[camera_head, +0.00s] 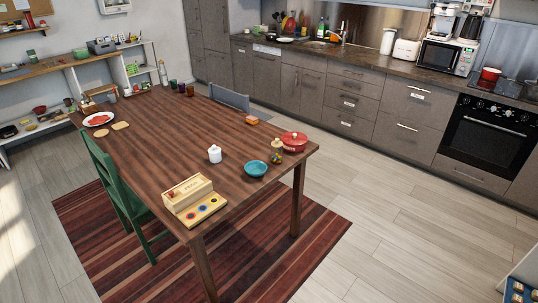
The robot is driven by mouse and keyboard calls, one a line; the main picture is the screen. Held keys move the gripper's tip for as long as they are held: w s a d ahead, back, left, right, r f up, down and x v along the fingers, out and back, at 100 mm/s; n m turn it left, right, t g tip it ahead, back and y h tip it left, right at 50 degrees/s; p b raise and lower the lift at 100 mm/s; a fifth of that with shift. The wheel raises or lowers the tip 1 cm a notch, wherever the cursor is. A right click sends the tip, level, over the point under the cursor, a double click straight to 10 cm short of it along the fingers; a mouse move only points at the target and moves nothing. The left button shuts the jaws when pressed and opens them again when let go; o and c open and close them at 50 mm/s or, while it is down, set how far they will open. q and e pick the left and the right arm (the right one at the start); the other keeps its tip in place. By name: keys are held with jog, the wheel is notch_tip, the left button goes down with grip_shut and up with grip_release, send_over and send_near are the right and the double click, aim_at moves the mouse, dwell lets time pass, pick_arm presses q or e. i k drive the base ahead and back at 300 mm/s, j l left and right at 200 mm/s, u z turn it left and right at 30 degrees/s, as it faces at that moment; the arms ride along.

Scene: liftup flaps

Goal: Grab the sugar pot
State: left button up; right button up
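A small white lidded pot (215,154), which looks like the sugar pot, stands upright near the middle of the wooden dining table (178,133). Its lid has a small knob on top. Nothing touches it, and there is bare table around it. Neither of my grippers shows in the head view.
A wooden box with a coloured-circle board (201,209) is at the table's near edge. A teal bowl (256,169), a jar (277,151) and a red pot (294,140) are to the right. A green chair (115,190) stands at the left side.

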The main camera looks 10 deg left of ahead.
aim_at(214, 158)
jog(key=j+z, duration=0.95)
jog(key=k+j+z, duration=0.1)
jog(key=j+z, duration=0.4)
jog(key=k+j+z, duration=0.2)
jog(key=j+z, duration=0.25)
